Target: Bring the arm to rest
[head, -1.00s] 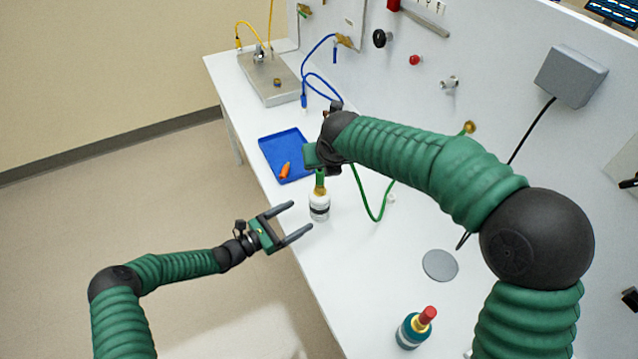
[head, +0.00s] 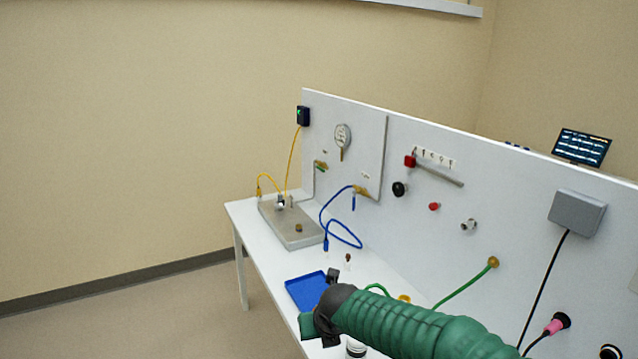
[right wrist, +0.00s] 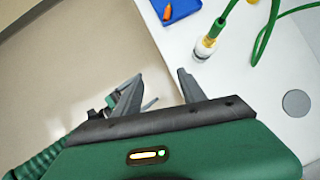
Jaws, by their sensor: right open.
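My right gripper (head: 322,312) is at the lower middle of the head view, over the bench, with its arm coming in from the lower right. In the right wrist view its two dark jaws (right wrist: 158,86) stand apart with nothing between them. My left gripper (right wrist: 140,95) shows in that view behind the right gripper's left jaw, partly hidden, with its prongs apart over the floor. It is out of the head view. A small white bottle (right wrist: 204,50) stands on the bench beyond the right jaws, with a green hose end at its top.
A blue tray (head: 305,290) lies on the white bench; an orange piece (right wrist: 167,13) is on it. A metal plate unit (head: 295,228) with a yellow cable stands at the far end. A blue hose (head: 342,238) hangs by the upright panel (head: 430,240). A grey disc (right wrist: 296,103) lies on the bench.

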